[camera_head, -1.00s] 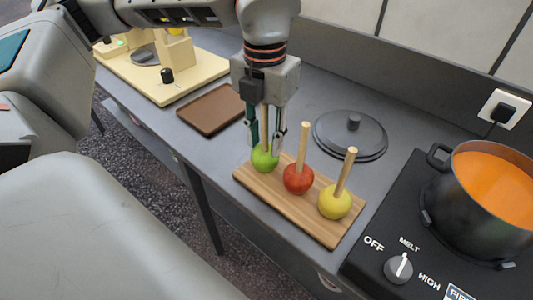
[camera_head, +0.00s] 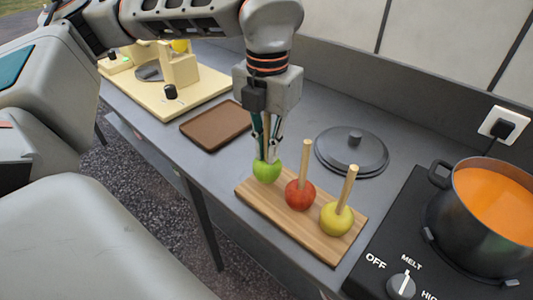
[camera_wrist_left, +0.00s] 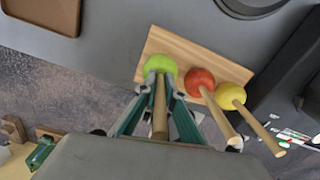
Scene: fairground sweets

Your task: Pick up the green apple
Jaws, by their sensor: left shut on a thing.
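The green apple (camera_head: 266,172) is at the left end of the wooden board (camera_head: 287,232), with its stick standing up between the fingers of my left gripper (camera_head: 267,158). The gripper is shut on that stick, just above the apple. In the left wrist view the green apple (camera_wrist_left: 160,66) shows beyond the fingers, with the stick (camera_wrist_left: 160,108) running between them. Whether the apple touches the board cannot be told for sure. My right gripper is not in view.
A red apple (camera_head: 299,195) and a yellow apple (camera_head: 336,220), each on a stick, stand beside it on the board. A brown tray (camera_head: 215,126) and a dark lid (camera_head: 351,152) lie behind. A pot of orange liquid (camera_head: 497,200) sits on a black hotplate at right.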

